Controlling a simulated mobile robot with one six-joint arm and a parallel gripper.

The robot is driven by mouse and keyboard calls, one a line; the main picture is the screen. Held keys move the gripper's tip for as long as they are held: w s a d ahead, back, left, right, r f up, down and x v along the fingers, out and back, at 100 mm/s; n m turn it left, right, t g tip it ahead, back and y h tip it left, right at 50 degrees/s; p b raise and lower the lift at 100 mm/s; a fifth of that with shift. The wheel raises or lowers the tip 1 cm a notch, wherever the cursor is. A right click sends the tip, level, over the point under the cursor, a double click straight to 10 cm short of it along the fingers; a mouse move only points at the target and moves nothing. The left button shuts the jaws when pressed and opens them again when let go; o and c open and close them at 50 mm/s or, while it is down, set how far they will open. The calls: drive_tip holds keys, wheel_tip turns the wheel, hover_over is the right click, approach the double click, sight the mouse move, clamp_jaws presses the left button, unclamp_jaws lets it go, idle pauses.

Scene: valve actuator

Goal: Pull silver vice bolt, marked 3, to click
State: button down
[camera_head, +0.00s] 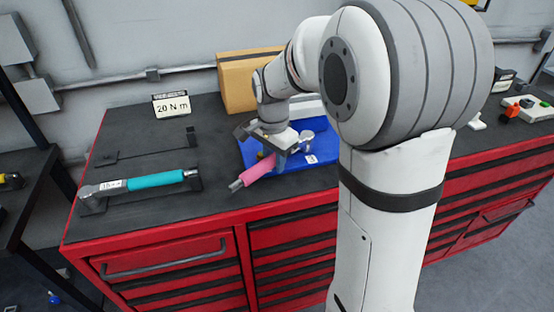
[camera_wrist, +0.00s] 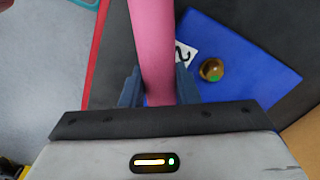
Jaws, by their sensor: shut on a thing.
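My gripper (camera_head: 278,158) is shut on the pink handle of a wrench-like tool (camera_head: 258,170), above the front left of a blue plate (camera_head: 322,152). In the wrist view the pink handle (camera_wrist: 153,45) runs between my two fingers (camera_wrist: 158,88). A silver rounded part (camera_head: 306,137), perhaps a bolt or the tool's head, shows just right of my gripper. A small white label (camera_head: 311,158) lies on the blue plate; its mark is too small to read. In the wrist view a brass-coloured round bolt (camera_wrist: 212,69) stands beside a partly hidden label (camera_wrist: 183,52). No mark 3 is readable.
A teal-handled wrench (camera_head: 150,181) rests in a holder at the left of the black-topped red cabinet (camera_head: 180,260). A "20 N m" sign (camera_head: 171,104) stands behind an empty holder (camera_head: 150,147). A cardboard box (camera_head: 238,85) stands behind the plate. My arm hides the bench's middle right.

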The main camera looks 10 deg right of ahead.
drive_tip(key=shift+w+a+r, duration=0.1)
drive_tip(key=shift+w+a, duration=0.05)
drive_tip(key=shift+w, duration=0.15)
idle(0.4)
drive_tip(key=shift+r, duration=0.15)
drive_tip(key=shift+r+p, duration=1.85)
drive_tip(key=shift+r, duration=0.5)
